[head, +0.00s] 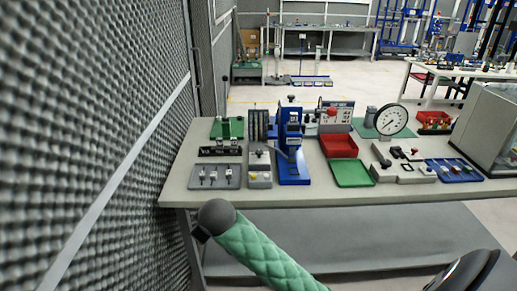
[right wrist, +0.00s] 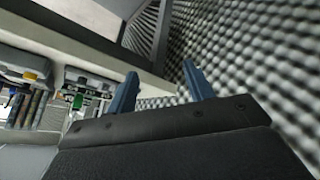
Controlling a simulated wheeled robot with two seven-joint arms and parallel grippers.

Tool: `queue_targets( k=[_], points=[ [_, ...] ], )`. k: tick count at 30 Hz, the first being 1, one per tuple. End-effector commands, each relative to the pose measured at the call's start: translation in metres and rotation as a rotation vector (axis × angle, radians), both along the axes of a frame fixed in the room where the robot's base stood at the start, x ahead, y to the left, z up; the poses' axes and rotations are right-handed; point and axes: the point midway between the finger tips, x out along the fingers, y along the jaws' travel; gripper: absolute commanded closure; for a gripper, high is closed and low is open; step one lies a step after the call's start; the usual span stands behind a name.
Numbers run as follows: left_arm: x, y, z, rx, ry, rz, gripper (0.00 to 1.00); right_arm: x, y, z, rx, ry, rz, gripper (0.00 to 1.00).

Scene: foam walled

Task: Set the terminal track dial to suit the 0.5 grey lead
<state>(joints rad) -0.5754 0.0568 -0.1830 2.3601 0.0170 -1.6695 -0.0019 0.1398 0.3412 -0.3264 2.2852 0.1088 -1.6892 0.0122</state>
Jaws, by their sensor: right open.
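A blue tray (head: 472,178) at the table's right holds several thin pieces, possibly leads; I cannot tell which is the 0.5 grey one. My right gripper (right wrist: 160,70) is open and empty in the right wrist view, with its two blue fingers apart in front of the foam wall, away from the press. My left gripper is not in view.
The table (head: 325,196) also bears a grey tray (head: 230,183), a green tray (head: 352,174), a red bin (head: 339,146) and a round gauge (head: 392,120). A foam wall (head: 90,130) closes the left side. My padded green arm link lies before the table's front edge.

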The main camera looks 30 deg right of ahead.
Motion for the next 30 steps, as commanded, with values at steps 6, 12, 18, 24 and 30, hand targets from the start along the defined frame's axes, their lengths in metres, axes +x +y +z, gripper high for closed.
queue_targets(
  k=[6,12,18,24,30],
  points=[
    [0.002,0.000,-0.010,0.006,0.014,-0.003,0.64,0.058,-0.016,0.050,-0.068,-0.052,0.020,0.48],
    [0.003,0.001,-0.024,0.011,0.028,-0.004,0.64,0.106,-0.038,0.091,-0.122,-0.068,0.019,0.48],
    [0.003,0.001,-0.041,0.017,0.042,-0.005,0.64,0.152,-0.071,0.127,-0.164,-0.051,-0.012,0.48],
    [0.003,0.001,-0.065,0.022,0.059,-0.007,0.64,0.195,-0.122,0.158,-0.177,0.005,-0.087,0.48],
    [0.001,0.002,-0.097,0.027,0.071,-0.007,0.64,0.229,-0.195,0.177,-0.132,0.119,-0.234,0.48]
  ],
)
